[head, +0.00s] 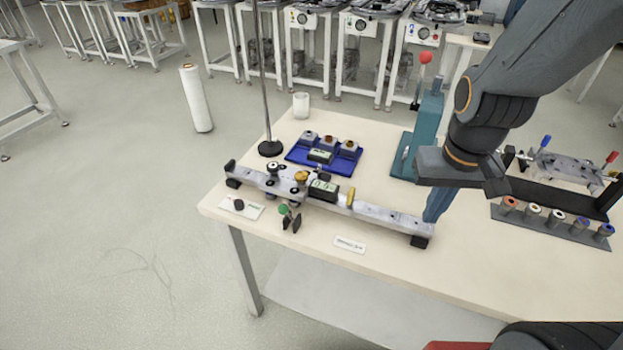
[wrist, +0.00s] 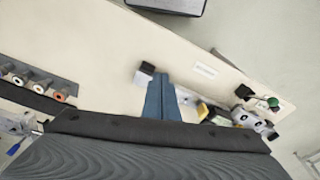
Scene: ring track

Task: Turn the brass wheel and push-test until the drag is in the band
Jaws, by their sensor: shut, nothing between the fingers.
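A metal rail (head: 385,214) lies along the front left of the table. On its left part sits a carriage (head: 284,185) with a small brass wheel (head: 301,177) on top and a display with green digits (head: 324,187) beside it; I cannot read the digits. A brass-coloured upright piece (head: 350,197) stands on the rail right of the display, and it shows in the wrist view (wrist: 203,110). My gripper (head: 431,218) has blue fingers, shut and empty, pointing down near the rail's right end block (head: 419,242). The fingers show in the wrist view (wrist: 161,92), apart from the wheel.
A blue tray (head: 325,156) with several small blocks lies behind the rail. A thin pole (head: 266,90) stands at the back left. A teal lever stand (head: 428,130) is behind my gripper. A rack (head: 555,227) of coloured rollers is on the right. A green knob (head: 284,210) sits in front.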

